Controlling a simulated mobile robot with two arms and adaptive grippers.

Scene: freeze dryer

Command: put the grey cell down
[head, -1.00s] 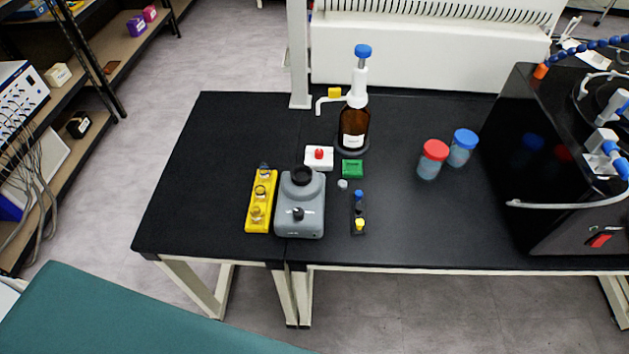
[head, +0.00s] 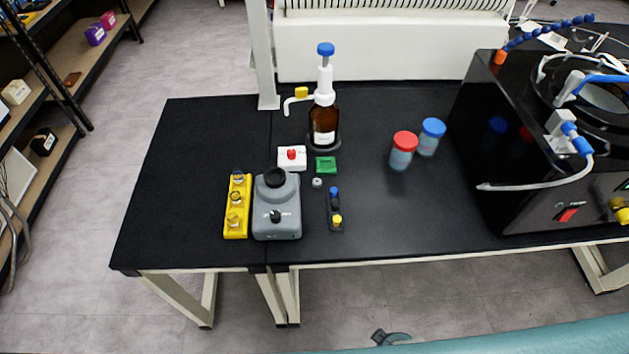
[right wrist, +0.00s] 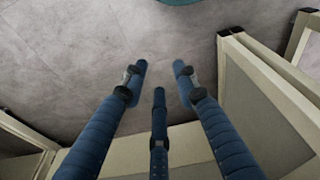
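A small grey round piece (head: 317,183), which may be the grey cell, sits on the black bench in the head view. It is between the grey mixer (head: 277,205) and the dark strip with blue and yellow knobs (head: 335,210), just below the green block (head: 325,165). My right gripper (right wrist: 160,78) has its three blue fingers spread apart, with nothing between them. It hangs over the grey floor beside pale bench legs. My left gripper is not in view, so whether it holds something is hidden.
A yellow rack (head: 237,207) stands left of the mixer. A white block with a red knob (head: 292,158), a brown dispenser bottle (head: 323,125) and two capped jars (head: 402,152) stand behind. A black machine (head: 500,170) fills the right. The bench's left part is clear.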

